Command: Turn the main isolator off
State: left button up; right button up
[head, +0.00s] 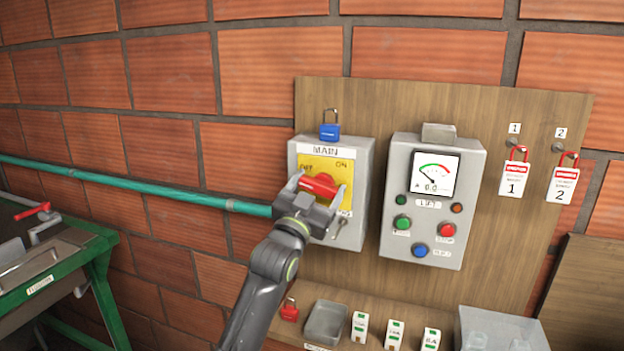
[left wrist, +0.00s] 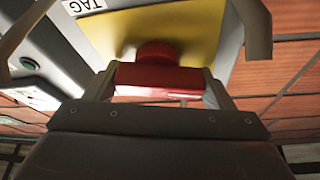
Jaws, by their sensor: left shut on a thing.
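My left gripper (head: 317,190) is shut on the red handle, a finger at each end. In the left wrist view the red handle (left wrist: 160,80) sits between the fingers, in front of the yellow plate (left wrist: 195,30). The marking left of the handle is partly hidden by the gripper. My right gripper is not in view.
A blue padlock (head: 330,131) sits atop the isolator. The lift panel (head: 468,170) with gauge and buttons stands to its right. Two red-and-white tags (head: 514,178) hang farther right. A shelf below holds a red padlock (head: 289,311), a grey tray (head: 325,322) and small labelled blocks.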

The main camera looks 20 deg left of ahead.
pick_arm(q)
jog(key=shift+r+n+t+y, duration=0.2)
jog(key=shift+n+y, duration=0.25)
jog(key=shift+n, duration=0.45)
jog(key=shift+r+n+t+y, duration=0.15)
jog(key=shift+n+y, duration=0.3)
jog(key=shift+n, duration=0.85)
jog(key=o, duration=0.8)
jog(key=shift+a+f, duration=0.1)
jog(key=shift+o, duration=0.9)
jog(key=shift+s, duration=0.1)
jog(key=shift+f, duration=0.15)
